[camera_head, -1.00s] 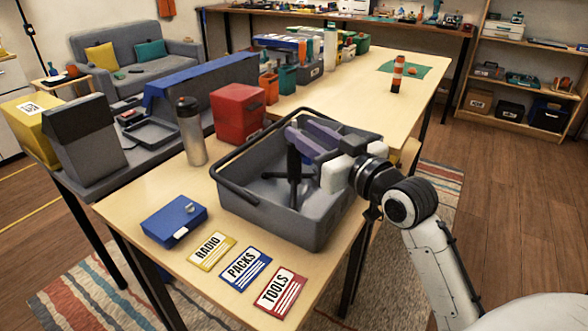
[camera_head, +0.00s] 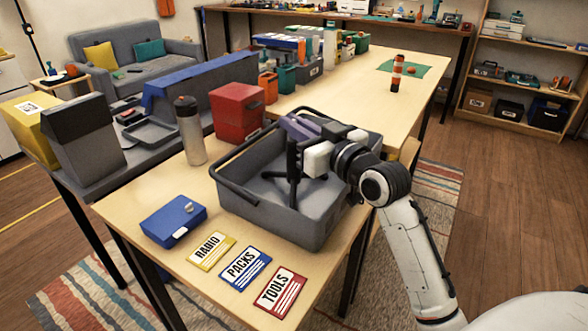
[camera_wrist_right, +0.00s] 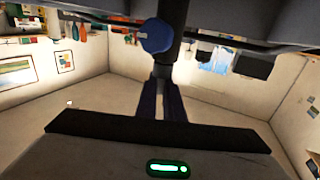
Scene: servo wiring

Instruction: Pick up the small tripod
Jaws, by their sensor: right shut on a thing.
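The small tripod (camera_head: 292,160) is a dark, slim upright shape with spread legs inside the grey basket (camera_head: 262,208). My right gripper (camera_head: 298,128), with purple fingers, reaches over the basket from the right and is shut on the tripod's upper part. In the right wrist view, the fingers (camera_wrist_right: 160,98) close around a dark post, part of the tripod, with a round blue knob (camera_wrist_right: 157,36) above them. Whether the tripod's feet touch the basket floor is hard to tell. My left gripper is not in view.
The basket's dark handle (camera_head: 232,188) leans over its left side. A red box (camera_head: 239,112) and a grey bottle (camera_head: 190,132) stand behind and left.

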